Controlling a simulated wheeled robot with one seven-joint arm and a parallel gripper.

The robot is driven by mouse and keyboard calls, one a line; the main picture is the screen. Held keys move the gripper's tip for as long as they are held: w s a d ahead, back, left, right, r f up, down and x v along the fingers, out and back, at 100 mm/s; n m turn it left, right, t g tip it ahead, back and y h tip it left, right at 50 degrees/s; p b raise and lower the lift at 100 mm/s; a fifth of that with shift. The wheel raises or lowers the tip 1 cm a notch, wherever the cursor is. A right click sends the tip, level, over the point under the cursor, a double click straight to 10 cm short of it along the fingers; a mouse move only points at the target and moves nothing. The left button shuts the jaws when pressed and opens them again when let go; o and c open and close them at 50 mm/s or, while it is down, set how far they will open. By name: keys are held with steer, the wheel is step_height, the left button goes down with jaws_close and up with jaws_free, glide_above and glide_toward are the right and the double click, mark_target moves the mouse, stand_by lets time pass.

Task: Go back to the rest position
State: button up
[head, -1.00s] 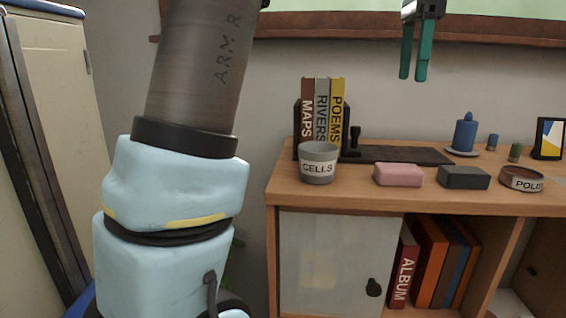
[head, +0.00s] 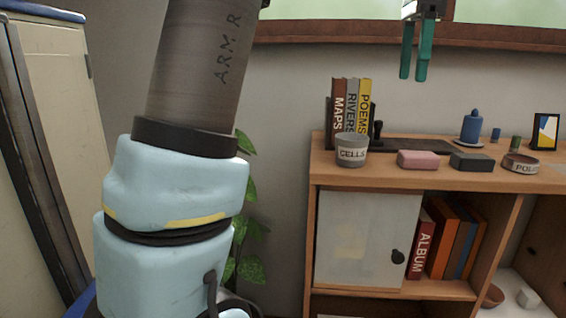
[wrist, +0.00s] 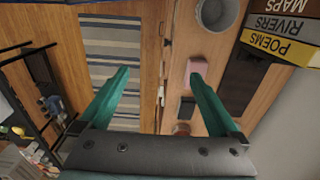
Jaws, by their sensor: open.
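My gripper (head: 414,52) hangs at the top of the head view, in front of the wall and above the shelf unit. Its two green fingers point down, stand apart and hold nothing. In the wrist view my gripper (wrist: 165,80) also shows spread fingers with nothing between them. The top of the shelf unit (head: 330,172) lies below it, with a pink block (head: 418,159), a dark grey block (head: 472,162) and a grey cup (head: 351,150) labelled CELLS. None of these touches the gripper.
Books (head: 351,105) labelled MAPS, RIVERS and POEMS stand upright behind the cup. A blue candle (head: 471,127), a round tin (head: 520,164) and a picture frame (head: 546,131) are farther right. A pale cabinet (head: 55,110) stands at the left. A leafy plant (head: 250,268) is beside the shelf.

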steer(key=w+a+f+n+t, duration=0.15)
steer(key=a+f+n, duration=0.35)
steer(key=a+f, duration=0.5)
steer(key=w+a+f+n, duration=0.3)
steer(key=a+f+n, duration=0.4)
steer(key=f, duration=0.4)
steer(key=s+a+f+n+t, duration=0.1)
steer(key=s+a+f+n, duration=0.55)
steer(key=a+f, duration=0.6)
step_height(320, 180, down, 10)
steer(key=s+a+b, duration=0.1)
steer(key=s+b, duration=0.1)
steer(key=b, duration=0.8)
steer(key=shift+s+a+g, duration=0.25)
steer(key=shift+s+g, duration=0.05)
steer(key=shift+g, duration=0.15)
steer(key=shift+o, duration=0.2)
steer(key=shift+s+r, duration=0.1)
